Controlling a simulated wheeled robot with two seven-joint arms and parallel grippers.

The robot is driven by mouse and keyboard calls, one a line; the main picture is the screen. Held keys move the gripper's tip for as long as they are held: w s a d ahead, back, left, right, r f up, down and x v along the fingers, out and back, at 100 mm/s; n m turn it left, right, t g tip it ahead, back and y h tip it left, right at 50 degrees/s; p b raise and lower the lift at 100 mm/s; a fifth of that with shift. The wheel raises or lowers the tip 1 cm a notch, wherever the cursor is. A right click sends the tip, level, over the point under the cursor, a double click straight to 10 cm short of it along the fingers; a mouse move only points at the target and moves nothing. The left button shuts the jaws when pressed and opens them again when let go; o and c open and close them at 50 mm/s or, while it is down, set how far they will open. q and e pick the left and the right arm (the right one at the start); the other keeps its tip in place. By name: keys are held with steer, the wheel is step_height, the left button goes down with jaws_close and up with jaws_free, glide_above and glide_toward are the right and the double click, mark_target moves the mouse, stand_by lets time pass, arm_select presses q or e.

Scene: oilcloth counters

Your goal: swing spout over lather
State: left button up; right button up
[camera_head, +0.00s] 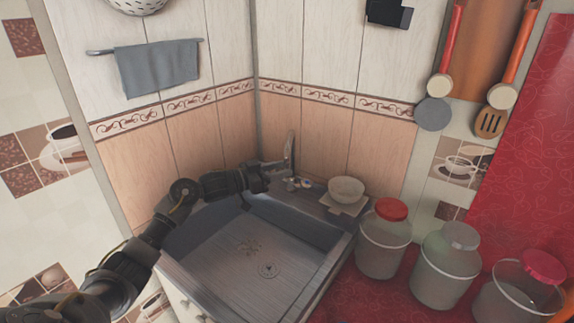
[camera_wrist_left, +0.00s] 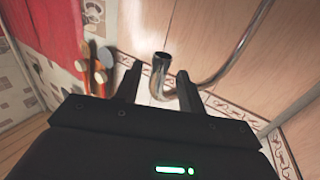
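The grey sink (camera_head: 215,262) stands in the corner, with a round drain (camera_head: 268,270) in its floor. A small speckled patch, perhaps the lather (camera_head: 250,246), lies left of and behind the drain. The metal spout (camera_head: 291,146) rises at the back of the sink beside the tap base. My left gripper (camera_head: 280,168) is at the spout, partly overlapping it. In the left wrist view the curved spout (camera_wrist_left: 162,62) has its open end between the lines of my two open fingers (camera_wrist_left: 157,88); contact cannot be told. My right gripper is not in view.
A pale bowl (camera_head: 346,190) sits on the sink's back right ledge. Several lidded jars, one with a red lid (camera_head: 391,209), stand on the red counter to the right. A grey towel (camera_head: 157,68) hangs on the wall. The space above the basin is mostly free.

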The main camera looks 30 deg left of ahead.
arm_select(q)
steer(key=shift+x, duration=1.45)
steer(key=shift+s, duration=0.1)
steer(key=shift+c, duration=0.2)
jaws_close()
